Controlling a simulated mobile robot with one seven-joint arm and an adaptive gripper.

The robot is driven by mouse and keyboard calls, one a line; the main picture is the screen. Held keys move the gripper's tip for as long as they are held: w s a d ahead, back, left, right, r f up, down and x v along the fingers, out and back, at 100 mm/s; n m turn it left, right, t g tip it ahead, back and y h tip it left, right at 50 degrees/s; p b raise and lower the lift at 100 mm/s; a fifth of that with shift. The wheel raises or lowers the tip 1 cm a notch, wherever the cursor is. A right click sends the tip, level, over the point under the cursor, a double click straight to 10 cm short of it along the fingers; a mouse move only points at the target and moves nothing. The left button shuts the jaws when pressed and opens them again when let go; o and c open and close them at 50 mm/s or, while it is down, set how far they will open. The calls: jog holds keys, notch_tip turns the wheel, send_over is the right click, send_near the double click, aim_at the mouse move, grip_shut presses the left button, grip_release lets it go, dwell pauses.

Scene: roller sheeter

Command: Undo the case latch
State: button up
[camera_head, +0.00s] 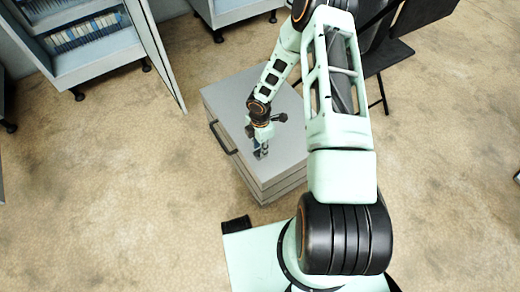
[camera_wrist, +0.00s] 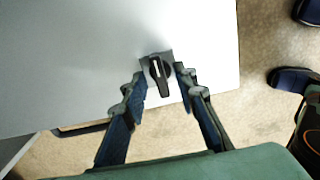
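The case (camera_head: 224,98) is a grey box with a flat top, standing on the floor in the head view. Its pale top (camera_wrist: 60,70) fills the upper left of the wrist view. The latch (camera_wrist: 157,70) is a black turn-knob with a white mark, on a dark plate near the edge of the top. My gripper (camera_wrist: 160,78) is open, with one finger on each side of the latch and gaps visible between them. In the head view my gripper (camera_head: 262,151) is over the near left edge of the case and hides most of the latch.
A dark handle (camera_head: 220,138) sticks out from the case's left side. An open cabinet (camera_head: 95,65) with blue-spined items stands at upper left, its door (camera_head: 160,55) reaching toward the case. A black chair (camera_head: 388,55) stands behind my arm. The floor to the left is clear.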

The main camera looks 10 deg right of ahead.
jog(key=shift+f, duration=0.2)
grip_shut()
dwell(0.4)
jog(key=m+b, duration=0.1)
jog(key=m, duration=0.2)
jog(key=shift+m, duration=0.4)
jog(key=m+b, duration=0.1)
jog(key=m, duration=0.2)
jog(key=shift+m, duration=0.3)
jog(key=m, duration=0.5)
jog(key=shift+m+b, duration=0.3)
jog(key=shift+b, duration=0.1)
jog(key=m, duration=0.4)
jog(key=shift+m, duration=0.4)
jog(key=shift+b, duration=0.3)
